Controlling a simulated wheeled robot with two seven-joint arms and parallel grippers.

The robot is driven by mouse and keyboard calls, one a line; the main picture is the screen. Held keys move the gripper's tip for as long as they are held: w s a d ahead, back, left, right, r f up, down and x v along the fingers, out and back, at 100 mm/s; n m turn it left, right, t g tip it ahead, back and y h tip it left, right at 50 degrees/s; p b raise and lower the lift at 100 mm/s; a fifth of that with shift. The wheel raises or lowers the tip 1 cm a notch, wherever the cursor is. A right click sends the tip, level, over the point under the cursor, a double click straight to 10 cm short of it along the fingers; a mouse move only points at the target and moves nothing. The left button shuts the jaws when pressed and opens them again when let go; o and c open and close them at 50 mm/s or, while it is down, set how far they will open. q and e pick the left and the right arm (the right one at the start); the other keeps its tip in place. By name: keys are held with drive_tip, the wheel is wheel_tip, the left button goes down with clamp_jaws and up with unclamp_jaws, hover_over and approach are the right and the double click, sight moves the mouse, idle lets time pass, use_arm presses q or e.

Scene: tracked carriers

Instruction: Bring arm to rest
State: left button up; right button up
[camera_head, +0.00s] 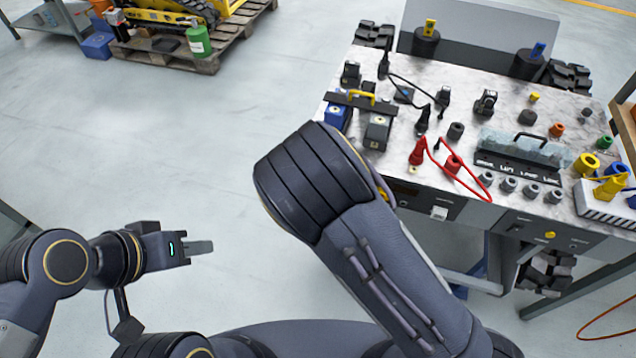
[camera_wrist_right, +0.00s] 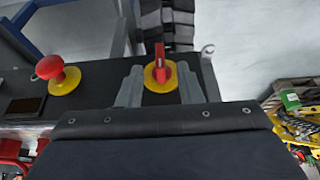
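My left gripper (camera_head: 200,247) is over bare floor at the left of the head view, pointing right. Its fingers show as one grey shape, so I cannot tell whether they are apart. My right arm (camera_head: 385,250) crosses the middle of the head view, and its gripper is hidden there. In the right wrist view my right gripper (camera_wrist_right: 160,90) has its two grey fingers apart. A red rotary handle on a yellow round base (camera_wrist_right: 160,75) shows between the fingers with gaps at both sides. I cannot tell the depth between them.
A marble-topped workbench (camera_head: 455,85) with plugs, cables and black parts stands at the right. A red mushroom button (camera_wrist_right: 52,68) is left of the handle in the wrist view. A wooden pallet (camera_head: 215,60) stands at the upper left. Floor between is clear.

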idle(0.4)
drive_tip(key=s+d+r+g+y, duration=0.2)
drive_tip(key=s+d+r+y, duration=0.4)
drive_tip(key=s+d+r, duration=0.75)
drive_tip(key=s+d+r+n+t, duration=0.1)
drive_tip(key=s+d+r, duration=0.2)
drive_tip(key=s, duration=0.4)
drive_tip(key=s+d+r+n+t, duration=0.1)
drive_tip(key=s+d+r, duration=0.3)
drive_tip(key=s, duration=0.4)
drive_tip(key=shift+d+r+t+h, duration=0.25)
drive_tip(key=shift+d+t+h, duration=0.15)
drive_tip(key=shift+t, duration=0.3)
